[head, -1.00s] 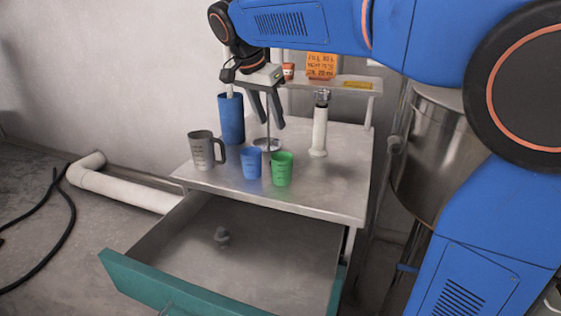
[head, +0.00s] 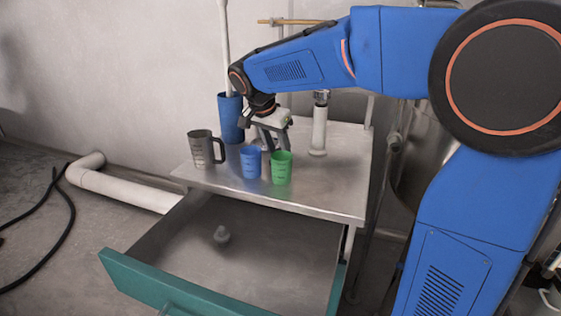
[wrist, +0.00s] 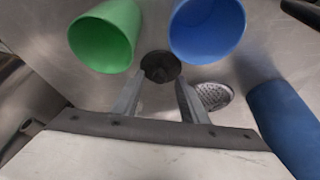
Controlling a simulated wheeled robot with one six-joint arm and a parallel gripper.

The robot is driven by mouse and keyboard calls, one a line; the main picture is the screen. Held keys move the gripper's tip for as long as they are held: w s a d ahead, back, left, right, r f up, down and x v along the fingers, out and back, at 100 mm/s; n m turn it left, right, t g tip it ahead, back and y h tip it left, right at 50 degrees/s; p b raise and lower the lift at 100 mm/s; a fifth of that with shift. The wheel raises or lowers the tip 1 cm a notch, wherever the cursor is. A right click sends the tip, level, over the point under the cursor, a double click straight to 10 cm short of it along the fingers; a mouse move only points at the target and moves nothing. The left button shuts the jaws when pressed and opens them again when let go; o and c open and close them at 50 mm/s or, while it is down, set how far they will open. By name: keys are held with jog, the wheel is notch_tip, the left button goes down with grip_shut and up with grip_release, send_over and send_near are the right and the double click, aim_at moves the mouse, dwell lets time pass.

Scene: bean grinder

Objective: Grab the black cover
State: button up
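The black cover (wrist: 160,67) is a dark round piece on the metal tabletop (head: 335,185), seen in the wrist view just beyond my fingertips. My gripper (wrist: 157,88) is open; its two fingers are apart, with the cover lined up between and ahead of them. In the head view my gripper (head: 272,142) is low behind the blue cup (head: 250,163) and green cup (head: 282,169). The cover cannot be made out there. The green cup (wrist: 105,37) and blue cup (wrist: 207,28) stand close on the cover's far side in the wrist view.
A grey mug (head: 201,150) and tall blue container (head: 230,118) stand to the left. A perforated metal disc (wrist: 213,96) lies beside the right finger. A white-handled tool (head: 319,128) stands to the right. Below, the drawer (head: 240,245) is open, holding a small grey piece (head: 222,235).

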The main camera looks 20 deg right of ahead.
jog(key=shift+w+d+f, duration=0.15)
jog(key=shift+d+f, duration=0.05)
jog(key=shift+f, duration=0.4)
jog(key=shift+c, duration=0.6)
grip_shut()
